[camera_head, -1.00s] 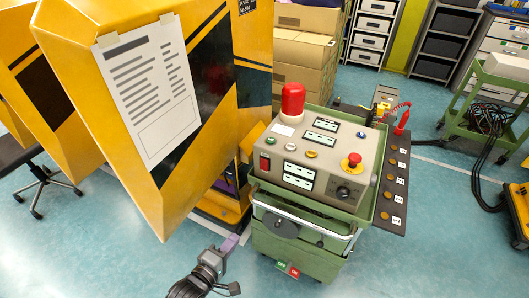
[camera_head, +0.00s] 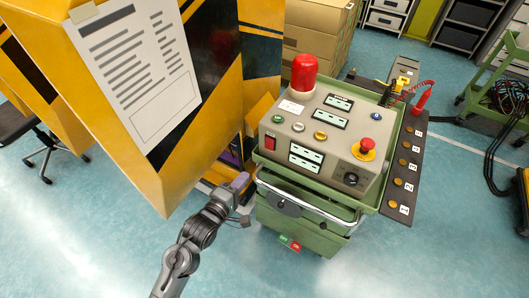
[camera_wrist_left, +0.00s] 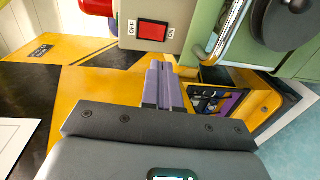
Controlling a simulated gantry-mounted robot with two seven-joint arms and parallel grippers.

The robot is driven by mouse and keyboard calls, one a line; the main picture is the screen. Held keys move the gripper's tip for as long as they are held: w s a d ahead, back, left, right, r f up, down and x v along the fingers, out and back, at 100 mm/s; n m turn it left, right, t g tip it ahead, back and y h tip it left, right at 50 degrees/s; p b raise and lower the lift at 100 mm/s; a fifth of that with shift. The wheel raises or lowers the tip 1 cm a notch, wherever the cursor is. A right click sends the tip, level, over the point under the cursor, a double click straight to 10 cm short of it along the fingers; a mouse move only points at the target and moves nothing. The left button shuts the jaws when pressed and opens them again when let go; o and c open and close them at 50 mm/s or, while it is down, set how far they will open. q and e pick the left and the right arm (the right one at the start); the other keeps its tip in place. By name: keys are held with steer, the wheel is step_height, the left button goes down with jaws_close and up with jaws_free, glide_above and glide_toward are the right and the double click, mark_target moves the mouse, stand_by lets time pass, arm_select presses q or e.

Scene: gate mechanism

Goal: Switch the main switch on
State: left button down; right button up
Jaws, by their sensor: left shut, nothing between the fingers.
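The main switch is a red rocker (camera_wrist_left: 152,31) in the left wrist view, set in a dark frame with OFF printed on its left and ON on its right. In the head view the red switch (camera_head: 270,142) is on the left front of the grey control box (camera_head: 320,140). My left gripper (camera_head: 242,181) is shut and empty, just left of the box and below the switch, apart from it. Its purple fingers (camera_wrist_left: 159,85) point towards the switch in the wrist view. Which way the rocker is pressed is too small to tell. My right gripper is out of view.
The yellow gate housing (camera_head: 190,160) with a paper sheet stands close on the left. A chrome handle bar (camera_head: 305,205) crosses the cabinet front. A red lamp (camera_head: 304,75) and a red emergency button (camera_head: 366,145) rise from the box top. Floor in front is clear.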

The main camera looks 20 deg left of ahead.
mark_target(269, 148)
arm_select(q)
steer(key=b+x, duration=0.4)
steer(key=x, duration=0.9)
steer(key=shift+w+f, duration=0.15)
steer(key=shift+w, duration=0.15)
steer(key=shift+d, duration=0.1)
